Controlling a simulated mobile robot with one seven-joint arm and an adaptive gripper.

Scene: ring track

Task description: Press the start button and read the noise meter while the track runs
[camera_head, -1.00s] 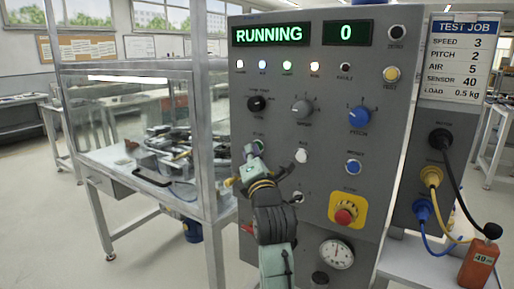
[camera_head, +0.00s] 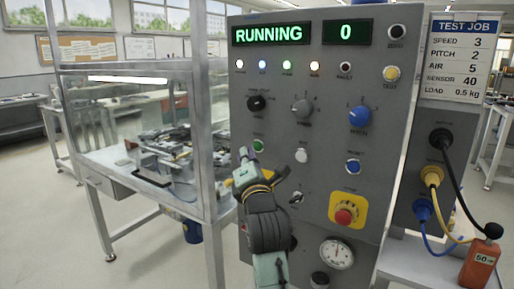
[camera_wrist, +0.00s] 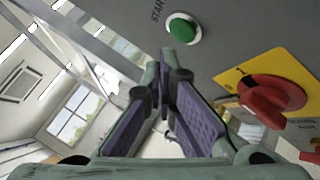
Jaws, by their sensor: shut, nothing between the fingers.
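The control panel (camera_head: 310,180) display (camera_head: 274,33) reads RUNNING in green, and a second display (camera_head: 347,32) reads 0. My gripper (camera_head: 244,154) is shut and empty. Its tips (camera_wrist: 164,62) are just below and left of the button, apart from it. The orange noise meter (camera_head: 480,262) stands at the lower right, and its small screen appears to read 50. The glass-sided track enclosure (camera_head: 130,110) is on the left.
A red stop knob on a yellow plate (camera_head: 346,210) is right of my gripper. Other knobs and buttons surround it. A test job card (camera_head: 459,57) lists speed 3, pitch 2, air 5, sensor 40. Cables (camera_head: 452,205) hang near the meter.

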